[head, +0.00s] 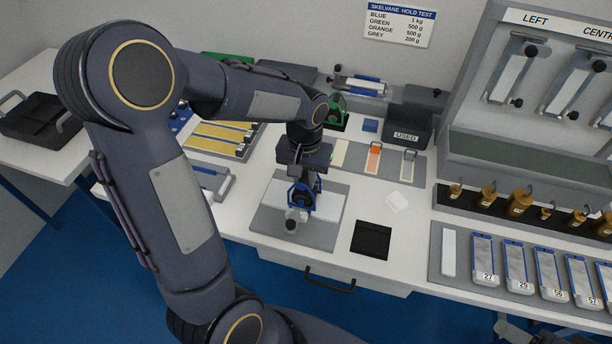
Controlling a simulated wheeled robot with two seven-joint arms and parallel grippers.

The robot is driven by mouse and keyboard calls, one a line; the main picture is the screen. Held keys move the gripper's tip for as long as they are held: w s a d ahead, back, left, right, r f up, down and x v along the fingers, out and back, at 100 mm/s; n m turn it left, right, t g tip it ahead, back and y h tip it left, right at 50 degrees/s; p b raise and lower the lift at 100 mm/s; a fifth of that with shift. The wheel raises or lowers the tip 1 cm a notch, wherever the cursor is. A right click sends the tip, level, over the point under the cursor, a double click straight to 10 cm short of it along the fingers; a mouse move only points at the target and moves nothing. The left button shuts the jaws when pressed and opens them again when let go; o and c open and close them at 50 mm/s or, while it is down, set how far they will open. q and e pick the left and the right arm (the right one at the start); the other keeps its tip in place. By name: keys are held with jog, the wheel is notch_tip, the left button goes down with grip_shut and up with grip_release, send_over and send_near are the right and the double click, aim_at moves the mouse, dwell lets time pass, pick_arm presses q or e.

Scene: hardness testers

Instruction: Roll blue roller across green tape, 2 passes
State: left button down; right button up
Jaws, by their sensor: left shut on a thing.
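My left gripper (303,178) points down over the grey mat (262,232) at the front middle of the table. It is shut on the blue roller (303,197), whose blue frame and grey lower end show below the fingers. The roller is over the pale panel on the mat; I cannot tell whether it touches. No green tape strip can be made out on the panel, and the gripper and roller cover part of it. A green tape dispenser (338,112) stands behind.
A black pad (371,240) lies right of the mat. A dark box marked USED (407,127) stands behind. A tray of numbered panels (434,262) and brown weights (487,197) are at right. Yellow strips (216,135) lie at left. A drawer handle (329,281) juts from the front.

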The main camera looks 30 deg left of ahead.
pick_arm(q)
jog(key=shift+s+a, duration=0.15)
jog(key=shift+a, duration=0.6)
dwell(1.5)
jog(key=shift+w+d, duration=0.25)
jog(key=shift+d, duration=0.85)
dwell(2.6)
jog(key=shift+r, duration=0.1)
dwell(0.4)
jog(key=shift+r+p, duration=2.55)
jog(key=shift+r, duration=0.4)
